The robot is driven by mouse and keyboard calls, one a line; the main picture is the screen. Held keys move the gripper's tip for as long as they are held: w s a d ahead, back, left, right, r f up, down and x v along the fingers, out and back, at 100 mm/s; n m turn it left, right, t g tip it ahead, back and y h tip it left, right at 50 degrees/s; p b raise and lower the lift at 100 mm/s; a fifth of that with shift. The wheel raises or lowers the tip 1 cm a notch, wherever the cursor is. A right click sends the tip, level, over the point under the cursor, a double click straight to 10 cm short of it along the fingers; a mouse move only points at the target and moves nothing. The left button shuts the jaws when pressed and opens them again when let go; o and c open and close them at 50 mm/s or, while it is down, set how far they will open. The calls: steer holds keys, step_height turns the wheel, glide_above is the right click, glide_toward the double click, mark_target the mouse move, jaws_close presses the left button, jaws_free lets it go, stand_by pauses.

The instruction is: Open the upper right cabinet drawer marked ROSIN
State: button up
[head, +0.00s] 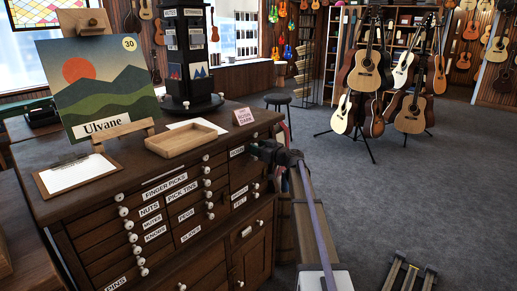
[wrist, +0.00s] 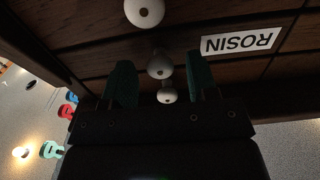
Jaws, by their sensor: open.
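The white ROSIN label (wrist: 240,41) shows upside down on a dark wooden drawer front in the wrist view. A round white knob (wrist: 160,65) lies between the green fingertips of my gripper (wrist: 158,75). The fingers are apart, one on each side, and I cannot tell if either touches it. In the head view my gripper (head: 262,150) is at the upper right of the wooden cabinet (head: 75,200), close to its front. It hides part of the upper right drawers. The drawer fronts there look flush.
Another white knob (wrist: 145,12) and a smaller one (wrist: 167,96) are near the fingers. On the cabinet top are a wooden tray (head: 185,141), a clipboard (head: 76,176), a painting (head: 95,85) and a small sign (head: 243,116). A guitar stand (head: 370,145) is farther back on open carpet.

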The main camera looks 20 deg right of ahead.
jaws_close()
stand_by(0.5)
steer(key=shift+s, duration=0.15)
